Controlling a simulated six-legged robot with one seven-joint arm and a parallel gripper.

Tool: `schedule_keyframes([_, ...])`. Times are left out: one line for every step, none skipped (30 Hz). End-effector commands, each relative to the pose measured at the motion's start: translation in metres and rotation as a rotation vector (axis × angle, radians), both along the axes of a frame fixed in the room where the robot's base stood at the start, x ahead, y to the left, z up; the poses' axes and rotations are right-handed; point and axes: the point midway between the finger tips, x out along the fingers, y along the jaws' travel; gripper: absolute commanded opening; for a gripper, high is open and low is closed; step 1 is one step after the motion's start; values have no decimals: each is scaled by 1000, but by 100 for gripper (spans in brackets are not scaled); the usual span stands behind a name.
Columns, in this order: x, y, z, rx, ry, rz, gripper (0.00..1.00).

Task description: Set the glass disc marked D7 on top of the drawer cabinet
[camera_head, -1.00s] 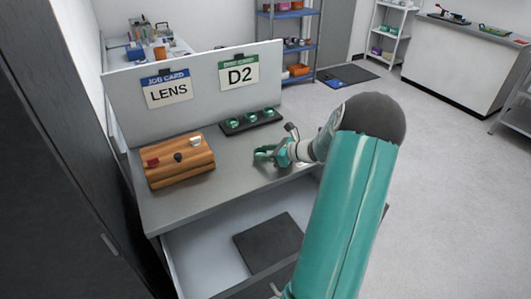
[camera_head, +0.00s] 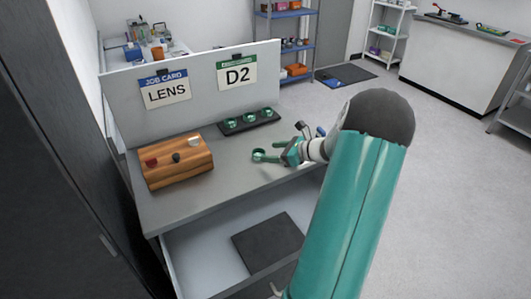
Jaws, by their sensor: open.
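A small glass disc with a green rim (camera_head: 259,155) appears to lie on the grey top of the drawer cabinet (camera_head: 222,180). I cannot read any mark on it. My gripper (camera_head: 274,151) is low over the top, just right of the disc. Its teal fingers are open; the lower finger overlaps or lies close to the disc's right edge, and I cannot tell if they touch. Three similar discs (camera_head: 249,117) sit in a black tray (camera_head: 223,130) at the back of the top. The cabinet's drawer (camera_head: 200,252) is open below.
A wooden block (camera_head: 178,172) with small knobs stands on the left of the top. A back panel (camera_head: 205,72) holds a LENS card (camera_head: 165,91) and a D2 card (camera_head: 237,74). A dark mat (camera_head: 268,242) lies in the drawer. A dark cabinet stands at left.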

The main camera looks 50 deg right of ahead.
Motion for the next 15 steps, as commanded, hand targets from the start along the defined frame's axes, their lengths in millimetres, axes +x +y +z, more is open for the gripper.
schedule_keyframes([-11, -4, 6, -4, 0, -3, 66])
schedule_keyframes([-17, -5, 8, -2, 0, -2, 66])
schedule_keyframes([-25, -8, 11, -3, 1, -2, 66])
schedule_keyframes([-31, -10, 14, -3, 0, -3, 66])
schedule_keyframes([-36, -11, 16, -1, 0, -3, 66])
schedule_keyframes([-43, -12, 19, -1, 1, -2, 66])
schedule_keyframes([-47, -14, 20, -1, 1, -1, 66])
schedule_keyframes([-51, -15, 22, -1, 1, -1, 66])
schedule_keyframes([-56, -16, 24, -1, 1, -2, 66])
schedule_keyframes([-59, -17, 26, 0, 0, -1, 66])
schedule_keyframes([-61, -18, 27, 0, 0, -1, 66])
schedule_keyframes([-64, -18, 28, 0, 0, -1, 66])
schedule_keyframes([-65, -19, 28, 0, 0, 0, 66])
schedule_keyframes([-66, -19, 29, 0, 0, 0, 66])
schedule_keyframes([-67, -19, 29, 0, 0, 0, 66])
